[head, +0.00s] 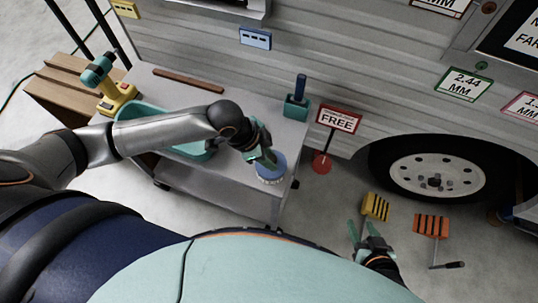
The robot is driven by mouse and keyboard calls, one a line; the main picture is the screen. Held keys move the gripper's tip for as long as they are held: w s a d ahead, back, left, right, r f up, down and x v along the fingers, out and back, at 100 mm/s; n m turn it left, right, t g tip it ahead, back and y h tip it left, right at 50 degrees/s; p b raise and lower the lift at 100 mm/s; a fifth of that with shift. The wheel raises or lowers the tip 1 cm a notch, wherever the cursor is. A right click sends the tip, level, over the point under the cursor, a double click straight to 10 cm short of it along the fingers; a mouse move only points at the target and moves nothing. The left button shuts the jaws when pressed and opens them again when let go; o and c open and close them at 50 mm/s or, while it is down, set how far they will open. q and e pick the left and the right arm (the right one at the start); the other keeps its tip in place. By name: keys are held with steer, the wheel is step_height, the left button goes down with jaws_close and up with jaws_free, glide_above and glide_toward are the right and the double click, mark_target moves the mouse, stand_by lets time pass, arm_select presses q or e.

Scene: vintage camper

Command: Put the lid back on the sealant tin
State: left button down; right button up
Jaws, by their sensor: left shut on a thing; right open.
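My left gripper (264,155) reaches in over the right front part of the grey cart top. It is shut on a blue round thing (271,169), which looks like the lid, with a pale ridged rim below it. I cannot tell whether the pale rim belongs to the lid or to the sealant tin, or whether the two touch; the fingers hide part of it. My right gripper (362,238) is open and empty, low over the floor to the right of the cart.
The grey cart (225,184) also holds a teal tray (130,110), a brown stick (189,80), a yellow and teal drill (105,85) and a teal block with a blue handle (297,105). A red FREE sign (338,119) stands to its right, near the camper wheel (435,175).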

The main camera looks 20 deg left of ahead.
arm_select(q)
steer(key=shift+p, duration=0.4)
steer(key=shift+f+p, duration=0.1)
steer(key=shift+p, duration=0.3)
stand_by(0.6)
stand_by(0.5)
steer(key=shift+p, duration=0.45)
stand_by(0.5)
jaws_free()
stand_by(0.5)
